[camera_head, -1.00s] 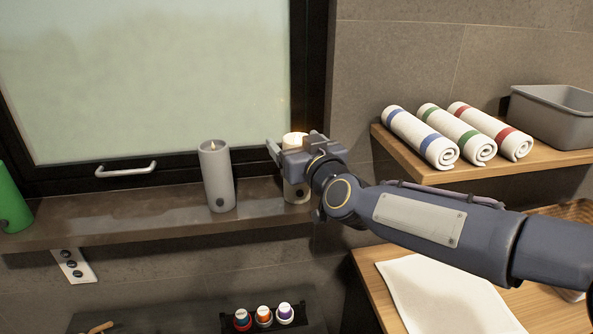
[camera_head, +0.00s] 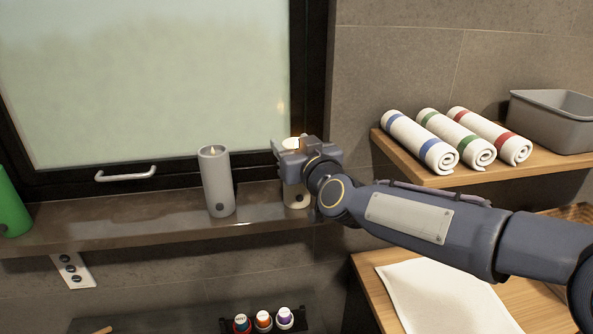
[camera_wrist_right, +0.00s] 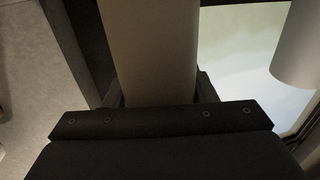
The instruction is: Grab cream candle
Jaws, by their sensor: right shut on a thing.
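The cream candle (camera_head: 297,198) stands upright at the right end of the window ledge, with a glowing top. My right gripper (camera_head: 291,158) is around its upper part, shut on it, and hides much of it in the head view. In the right wrist view the candle (camera_wrist_right: 152,50) rises pale between the two fingers of my right gripper (camera_wrist_right: 155,95). I cannot tell whether its base is touching the ledge. My left gripper is not in view.
A grey candle (camera_head: 217,182) stands on the ledge (camera_head: 130,222) left of the cream one. A green object (camera_head: 10,205) is at the far left. Rolled towels (camera_head: 420,142) and a grey bin (camera_head: 555,122) sit on the right shelf. Small capped bottles (camera_head: 263,321) stand below.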

